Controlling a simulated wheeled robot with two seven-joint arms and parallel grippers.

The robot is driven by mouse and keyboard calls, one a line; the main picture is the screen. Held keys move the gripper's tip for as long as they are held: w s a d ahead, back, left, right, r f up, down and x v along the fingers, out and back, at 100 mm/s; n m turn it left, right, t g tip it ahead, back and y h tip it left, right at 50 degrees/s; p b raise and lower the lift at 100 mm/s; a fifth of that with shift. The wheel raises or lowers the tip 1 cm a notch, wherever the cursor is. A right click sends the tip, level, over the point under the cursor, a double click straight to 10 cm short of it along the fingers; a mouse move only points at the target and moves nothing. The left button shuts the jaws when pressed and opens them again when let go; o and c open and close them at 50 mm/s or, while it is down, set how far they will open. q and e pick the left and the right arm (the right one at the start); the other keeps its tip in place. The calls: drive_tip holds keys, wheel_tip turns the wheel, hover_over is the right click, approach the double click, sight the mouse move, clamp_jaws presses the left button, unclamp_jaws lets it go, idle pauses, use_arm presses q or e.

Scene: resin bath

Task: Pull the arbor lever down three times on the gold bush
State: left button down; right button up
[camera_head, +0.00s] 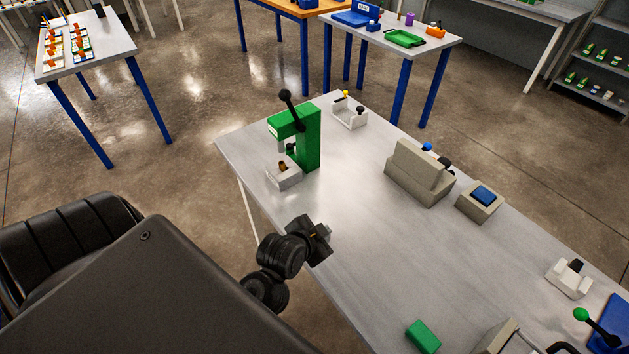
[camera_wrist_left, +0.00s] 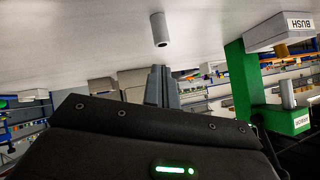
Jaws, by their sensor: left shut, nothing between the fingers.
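The green arbor press (camera_head: 309,140) stands near the table's far left edge. Its black lever (camera_head: 293,110) rises from the top and ends in a round knob, tilted up and to the left. The gold bush (camera_head: 282,167) sits on a light grey block (camera_head: 284,178) below the ram. In the left wrist view, which looks upside down, the press (camera_wrist_left: 242,80), the block labelled BUSH (camera_wrist_left: 278,33) and the bush (camera_wrist_left: 282,50) show at the right. My left gripper (camera_head: 328,233) is shut and empty, over the table in front of the press, apart from it. My right gripper is out of view.
A short grey cylinder (camera_wrist_left: 160,30) stands on the table ahead of my left gripper. A beige fixture (camera_head: 418,172), a blue-topped box (camera_head: 480,200) and a white holder (camera_head: 350,113) stand farther along. A green block (camera_head: 423,337) lies near. The middle tabletop is clear.

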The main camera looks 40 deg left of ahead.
use_arm(q)
drive_tip(key=shift+s+d+f+n+g+h, duration=0.15)
drive_tip(key=shift+s+f+g, duration=0.3)
drive_tip(key=shift+s, duration=0.35)
drive_tip(key=shift+s+d+f+n+g+h, duration=0.15)
drive_tip(key=shift+s+f+g, duration=0.15)
drive_tip(key=shift+s+f, duration=0.4)
drive_tip(key=shift+s+d+f+n+g, duration=0.15)
drive_tip(key=shift+s+f+g, duration=0.2)
drive_tip(key=shift+s, duration=0.6)
